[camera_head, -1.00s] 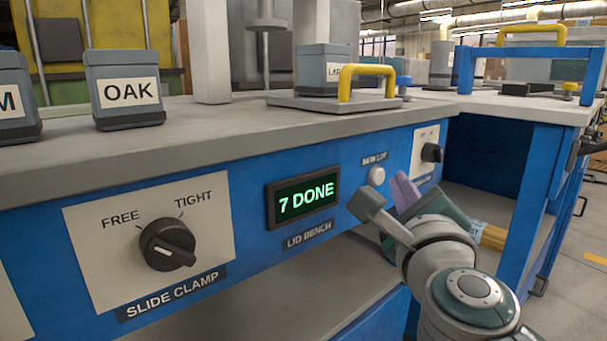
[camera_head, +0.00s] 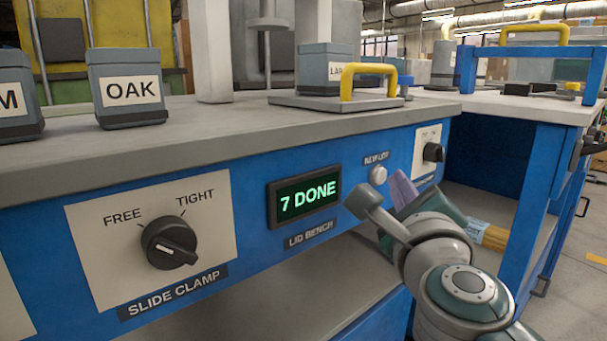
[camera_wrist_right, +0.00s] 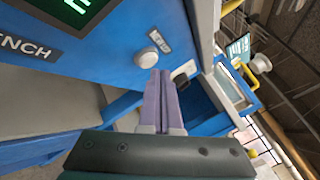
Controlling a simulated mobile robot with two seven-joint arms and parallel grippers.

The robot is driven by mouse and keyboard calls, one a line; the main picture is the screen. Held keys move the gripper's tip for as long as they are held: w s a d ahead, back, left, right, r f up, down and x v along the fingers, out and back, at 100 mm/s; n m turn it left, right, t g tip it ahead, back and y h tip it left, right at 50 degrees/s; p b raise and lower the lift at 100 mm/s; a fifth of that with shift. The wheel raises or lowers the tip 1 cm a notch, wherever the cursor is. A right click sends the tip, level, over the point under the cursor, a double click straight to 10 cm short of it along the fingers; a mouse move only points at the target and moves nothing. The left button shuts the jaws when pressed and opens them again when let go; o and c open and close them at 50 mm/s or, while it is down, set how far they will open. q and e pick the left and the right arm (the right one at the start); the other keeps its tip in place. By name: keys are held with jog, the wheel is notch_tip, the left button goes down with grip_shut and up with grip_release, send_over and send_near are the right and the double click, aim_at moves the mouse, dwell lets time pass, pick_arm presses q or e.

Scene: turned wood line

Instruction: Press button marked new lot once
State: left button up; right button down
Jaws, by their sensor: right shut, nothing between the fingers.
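The new lot button (camera_head: 378,175) is a round pale grey cap on the blue bench front, just under its small "NEW LOT" label (camera_head: 376,157). It also shows in the right wrist view, as a pale cap (camera_wrist_right: 146,58). My right gripper (camera_head: 399,177) is shut and empty, its purple fingers together. In the head view the fingertips are just right of the button. In the right wrist view the fingertips (camera_wrist_right: 161,74) are close below and right of the button; a small gap seems to remain. My left gripper is not in view.
A slide clamp knob (camera_head: 169,243) is further left, and another black knob (camera_head: 433,152) is right of the button. The bench top (camera_head: 230,130) overhangs above. A brush-like item (camera_head: 488,235) shows behind my arm.

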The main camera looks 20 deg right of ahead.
jog(key=shift+w+a, duration=0.1)
jog(key=shift+w, duration=0.25)
dwell(0.4)
jog(key=shift+w+a, duration=0.1)
jog(key=shift+w, duration=0.05)
dwell(0.6)
jog(key=shift+s+d, duration=0.3)
jog(key=shift+s, duration=0.4)
jog(key=shift+s, duration=0.1)
jog(key=shift+s+d+p, duration=0.25)
jog(key=shift+s+d, duration=0.05)
jog(key=shift+s, duration=0.45)
jog(key=shift+s+d+p, duration=0.3)
jog(key=shift+s+d, duration=0.05)
jog(key=shift+s, duration=0.35)
jog(key=shift+s+d+p, duration=0.25)
jog(key=shift+s+d, duration=0.05)
jog(key=shift+s, duration=0.45)
